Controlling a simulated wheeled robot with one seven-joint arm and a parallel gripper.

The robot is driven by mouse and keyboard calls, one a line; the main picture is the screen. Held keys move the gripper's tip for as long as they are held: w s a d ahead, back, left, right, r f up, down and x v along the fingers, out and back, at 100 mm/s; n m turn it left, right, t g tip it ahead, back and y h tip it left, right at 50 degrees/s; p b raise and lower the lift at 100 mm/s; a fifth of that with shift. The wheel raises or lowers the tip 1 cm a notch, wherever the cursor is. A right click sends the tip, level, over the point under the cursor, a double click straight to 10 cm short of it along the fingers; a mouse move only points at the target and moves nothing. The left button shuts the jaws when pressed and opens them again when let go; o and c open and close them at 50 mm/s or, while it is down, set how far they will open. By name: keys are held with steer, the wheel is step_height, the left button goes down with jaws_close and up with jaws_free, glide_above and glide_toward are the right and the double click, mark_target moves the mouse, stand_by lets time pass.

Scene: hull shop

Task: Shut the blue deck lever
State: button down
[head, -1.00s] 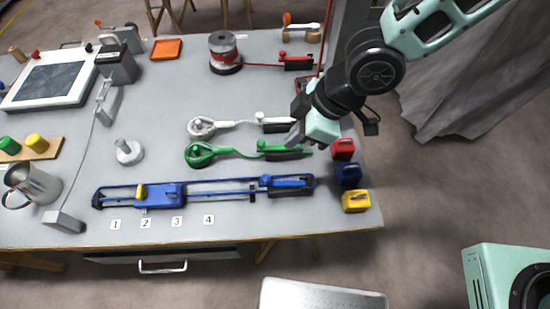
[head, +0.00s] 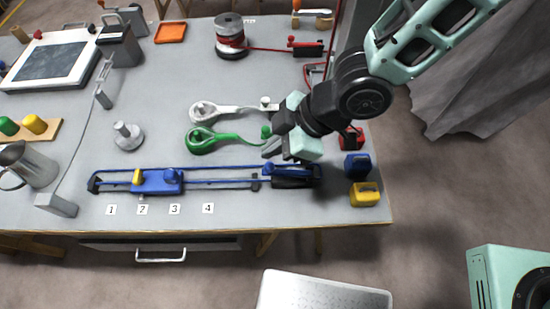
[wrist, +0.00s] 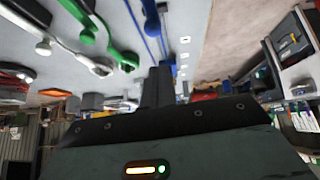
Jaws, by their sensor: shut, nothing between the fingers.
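The blue deck lever (head: 288,171) sits at the right end of the long blue rail (head: 215,180), near the table's front edge. Its handle shows only partly beneath my gripper, and I cannot tell how far it is raised. I cannot tell whether the fingers touch anything.
The green lever (head: 225,142) and white lever (head: 230,110) lie behind the rail. Red (head: 352,138), blue (head: 357,165) and yellow blocks (head: 364,194) stand at the right edge. A blue slider (head: 157,181) sits on the rail above number labels.

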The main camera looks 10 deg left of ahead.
mark_target(267, 166)
steer(key=shift+w+d+f, duration=0.1)
steer(key=shift+f, duration=1)
steer(key=shift+w+d+f, duration=0.1)
steer(key=shift+f, duration=1)
steer(key=b+x, duration=0.2)
steer(key=shift+s+a+f, duration=0.1)
steer(key=shift+a+f, duration=0.1)
steer(key=shift+a, duration=0.05)
steer(key=shift+r, duration=0.25)
steer(key=shift+r+p, duration=0.9)
steer(key=d+r+p, duration=0.3)
steer(key=r+p, duration=0.1)
steer(key=r, duration=0.8)
steer(key=shift+r+p, duration=0.15)
steer(key=shift+p, duration=0.2)
